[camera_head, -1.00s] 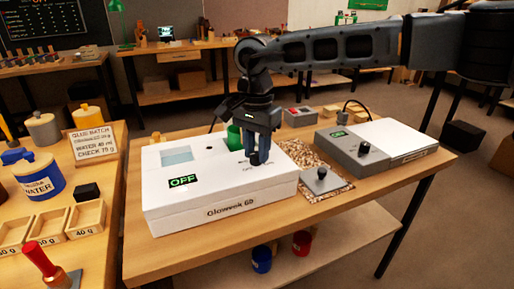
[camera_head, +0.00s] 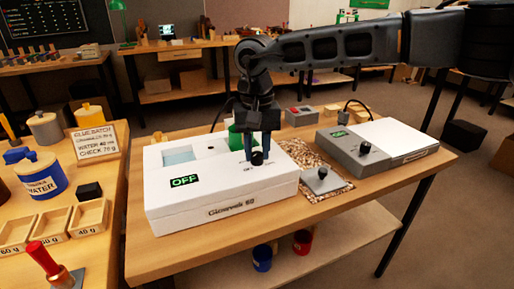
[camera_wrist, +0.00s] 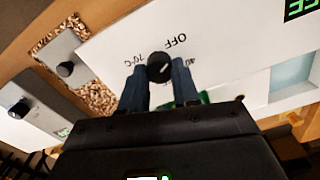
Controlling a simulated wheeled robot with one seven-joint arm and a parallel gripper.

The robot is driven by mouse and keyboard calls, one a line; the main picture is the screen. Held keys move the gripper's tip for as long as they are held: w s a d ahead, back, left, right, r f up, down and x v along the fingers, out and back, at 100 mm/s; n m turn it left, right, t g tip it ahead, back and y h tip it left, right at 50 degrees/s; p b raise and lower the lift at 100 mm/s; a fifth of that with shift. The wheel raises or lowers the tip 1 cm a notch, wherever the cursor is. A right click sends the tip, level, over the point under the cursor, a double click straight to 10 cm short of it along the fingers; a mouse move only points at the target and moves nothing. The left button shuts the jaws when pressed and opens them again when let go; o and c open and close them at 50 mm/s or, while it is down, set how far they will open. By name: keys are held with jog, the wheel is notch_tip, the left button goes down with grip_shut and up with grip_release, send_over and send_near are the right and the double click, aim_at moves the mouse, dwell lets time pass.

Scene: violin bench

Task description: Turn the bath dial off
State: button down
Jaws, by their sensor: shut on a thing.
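The white glue bath (camera_head: 222,203) stands on the wooden bench, and its green display (camera_head: 184,181) reads OFF. Its small black dial (camera_head: 257,158) is on the right part of the top and also shows in the wrist view (camera_wrist: 160,66). There a pale pointer mark shows on the dial, with OFF, 70°C and 40 printed around it; the exact mark it points to is hard to tell. My gripper (camera_head: 261,146) is down over the dial, pointing downward, its two fingers on either side and shut on it. The fingers (camera_wrist: 160,85) partly hide the dial's near side.
A green container (camera_head: 236,138) sits behind my gripper. To the right are a speckled mat (camera_head: 302,152), a small grey plate with a black knob (camera_head: 322,178), and a grey and white device (camera_head: 385,143). A left table holds a water jar (camera_head: 40,178) and trays.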

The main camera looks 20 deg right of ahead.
aim_at(257, 153)
dwell(0.3)
jog(key=c, duration=0.8)
grip_release()
notch_tip(257, 153, up, 8)
jog(key=shift+f, duration=0.1)
